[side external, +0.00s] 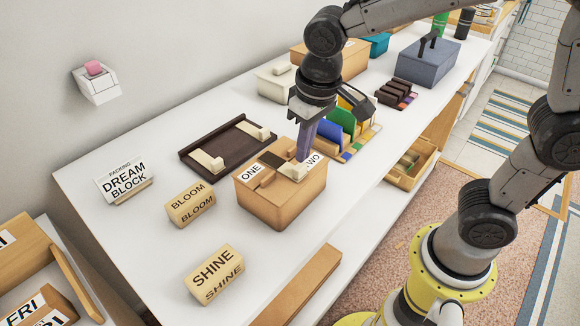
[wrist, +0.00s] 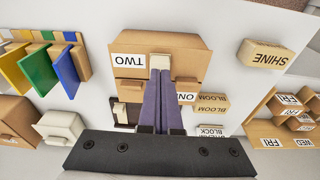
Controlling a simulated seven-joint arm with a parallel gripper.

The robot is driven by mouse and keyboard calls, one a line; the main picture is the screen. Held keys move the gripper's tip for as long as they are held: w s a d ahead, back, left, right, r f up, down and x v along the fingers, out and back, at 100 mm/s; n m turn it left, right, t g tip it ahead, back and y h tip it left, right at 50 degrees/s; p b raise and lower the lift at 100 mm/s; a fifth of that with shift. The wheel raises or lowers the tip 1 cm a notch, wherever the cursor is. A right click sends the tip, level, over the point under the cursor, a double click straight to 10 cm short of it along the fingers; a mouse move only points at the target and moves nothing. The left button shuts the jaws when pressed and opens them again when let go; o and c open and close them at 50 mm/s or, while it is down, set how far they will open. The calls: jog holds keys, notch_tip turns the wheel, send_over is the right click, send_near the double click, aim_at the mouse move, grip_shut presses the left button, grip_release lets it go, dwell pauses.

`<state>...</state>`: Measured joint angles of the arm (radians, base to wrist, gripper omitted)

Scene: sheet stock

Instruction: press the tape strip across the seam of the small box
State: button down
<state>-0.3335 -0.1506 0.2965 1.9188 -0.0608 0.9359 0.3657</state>
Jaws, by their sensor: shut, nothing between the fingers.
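The small box (side external: 273,207) is tan and closed, with white ONE and TWO labels on its top. It also shows in the wrist view (wrist: 205,52). A cream piece (side external: 291,171) lies on the box top between the labels; it may be part of the tape strip, but I cannot tell. A dark brown patch (side external: 271,159) lies behind it. My gripper (side external: 303,157) points down over the box top with its purple fingers shut and empty. In the wrist view the fingertips (wrist: 160,74) meet the cream piece (wrist: 159,64); contact is unclear. The seam is mostly hidden.
A dark tray (side external: 190,155) with cream blocks lies behind the box. BLOOM (side external: 190,204) and SHINE (side external: 213,274) blocks stand left and front. Colored upright sheets (side external: 341,120) stand close right of my gripper. Table space around the two blocks is clear.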

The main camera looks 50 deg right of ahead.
jog(key=shift+f, duration=1.05)
jog(key=shift+r, duration=0.1)
notch_tip(320, 180, up, 9)
dwell(1.1)
